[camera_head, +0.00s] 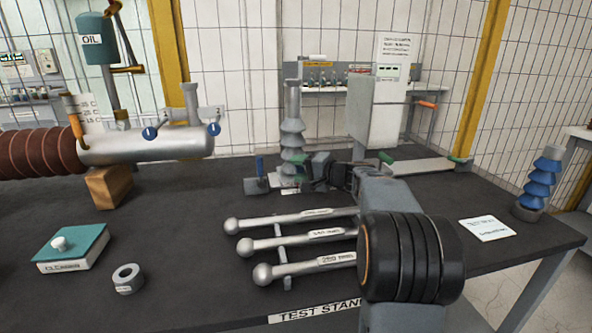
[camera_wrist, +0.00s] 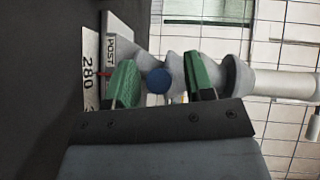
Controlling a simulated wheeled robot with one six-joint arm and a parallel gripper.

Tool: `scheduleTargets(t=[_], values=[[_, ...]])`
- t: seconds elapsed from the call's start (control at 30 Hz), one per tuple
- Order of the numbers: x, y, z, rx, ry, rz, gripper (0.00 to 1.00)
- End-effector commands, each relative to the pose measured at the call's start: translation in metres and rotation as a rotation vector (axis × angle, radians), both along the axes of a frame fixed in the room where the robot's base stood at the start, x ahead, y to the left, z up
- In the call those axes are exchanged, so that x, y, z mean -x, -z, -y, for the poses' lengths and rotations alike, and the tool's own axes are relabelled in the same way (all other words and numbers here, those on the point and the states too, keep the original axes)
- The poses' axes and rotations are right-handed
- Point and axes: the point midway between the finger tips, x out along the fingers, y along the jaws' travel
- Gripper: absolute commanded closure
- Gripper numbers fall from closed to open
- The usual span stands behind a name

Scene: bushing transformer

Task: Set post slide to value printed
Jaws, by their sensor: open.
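The grey ribbed post (camera_head: 292,130) stands on a flat base at the back middle of the bench. In the wrist view it lies sideways (camera_wrist: 215,72), with a plate lettered POST (camera_wrist: 112,45) and a pale plate printed 280 (camera_wrist: 88,72). A small red mark shows beside the 280 plate. A round blue knob (camera_wrist: 158,81) shows between the green finger pads of my gripper (camera_wrist: 162,82). The jaws are open, with space on both sides of the knob; whether it lies fully between the pads is unclear. In the head view my gripper (camera_head: 302,170) is close beside the post.
Several ball-ended rods (camera_head: 290,240) lie on a rack in front of my arm. A silver cylinder with brown ribs (camera_head: 150,145), a teal-topped box (camera_head: 75,248) and a metal ring (camera_head: 128,278) are at left. A blue insulator (camera_head: 541,185) and white card (camera_head: 487,229) are at right.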

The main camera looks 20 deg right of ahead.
Motion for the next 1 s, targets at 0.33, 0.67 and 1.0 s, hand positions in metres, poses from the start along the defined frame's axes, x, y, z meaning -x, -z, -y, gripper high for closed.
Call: scheduleTargets(t=[0.33,0.67,1.0], values=[[-0.0133,0.0023,-0.0088,0.001,0.000,-0.001,0.52],[-0.0132,0.0023,-0.0086,0.001,0.001,0.000,0.63],[-0.0131,0.0023,-0.0086,0.001,0.000,0.000,0.96]])
